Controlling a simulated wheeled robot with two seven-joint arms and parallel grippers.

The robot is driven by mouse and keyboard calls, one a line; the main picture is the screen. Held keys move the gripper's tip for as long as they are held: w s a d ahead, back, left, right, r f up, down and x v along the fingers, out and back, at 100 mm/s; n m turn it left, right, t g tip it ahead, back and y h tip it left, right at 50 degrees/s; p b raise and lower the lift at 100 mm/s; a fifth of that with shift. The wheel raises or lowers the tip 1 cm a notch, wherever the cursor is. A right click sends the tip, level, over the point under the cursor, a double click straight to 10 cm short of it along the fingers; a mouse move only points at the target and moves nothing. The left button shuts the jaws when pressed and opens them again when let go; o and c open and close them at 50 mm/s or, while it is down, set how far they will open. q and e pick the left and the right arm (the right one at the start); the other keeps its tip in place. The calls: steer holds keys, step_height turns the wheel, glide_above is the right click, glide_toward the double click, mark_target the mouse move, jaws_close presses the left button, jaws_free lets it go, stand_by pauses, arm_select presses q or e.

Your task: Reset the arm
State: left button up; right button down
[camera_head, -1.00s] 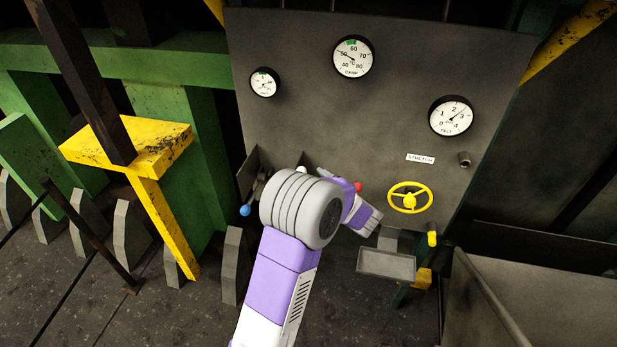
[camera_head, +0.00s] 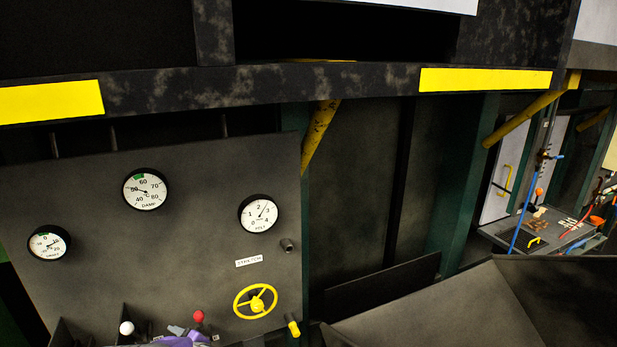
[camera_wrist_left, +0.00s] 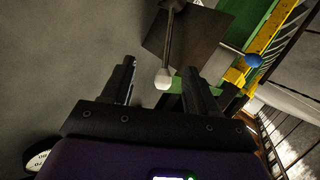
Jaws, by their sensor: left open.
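My left gripper (camera_wrist_left: 160,82) is open in the left wrist view, its two dark fingers apart. A lever with a white knob (camera_wrist_left: 163,78) shows between the fingers in the picture; I cannot tell how far beyond them it is. A lever with a blue knob (camera_wrist_left: 253,60) is to the right. In the head view only a purple and grey piece of my arm (camera_head: 190,340) shows at the bottom edge. It is near a white knob (camera_head: 126,328) and a red knob (camera_head: 198,316). My right gripper is not in view.
A grey panel (camera_head: 90,190) bears three round gauges and a yellow handwheel (camera_head: 256,301). A dark beam (camera_head: 260,85) with yellow strips crosses above. A sloped grey surface (camera_head: 440,310) fills the lower right. A bench (camera_head: 540,230) with tools stands at the far right.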

arm_select(q)
steer(key=s+d+f+m+h+b, duration=0.1)
steer(key=d+f+m+h, duration=0.25)
steer(key=f, duration=0.45)
steer(key=s+d+f+m+t+h+b, duration=0.1)
steer(key=d+f+m+h, duration=0.15)
steer(key=d+f, duration=0.35)
steer(key=s+d+f+m+h+b, duration=0.1)
steer(key=d+f+m+h, duration=0.15)
steer(key=f, duration=0.65)
steer(key=s+d+f+m+g+h+b, duration=0.2)
steer(key=s+d+f+m+g+h, duration=0.1)
steer(key=s+d+f, duration=0.3)
steer(key=s+d+f+m+g+h+b, duration=0.1)
steer(key=s+d+f+m+g+h, duration=0.2)
steer(key=s+d+f+h, duration=0.3)
steer(key=s+d+f, duration=0.1)
steer(key=s+d, duration=0.4)
steer(key=s, duration=0.3)
steer(key=shift+s+g+b, duration=0.3)
steer(key=shift+g+b, duration=0.05)
steer(key=shift+g, duration=0.05)
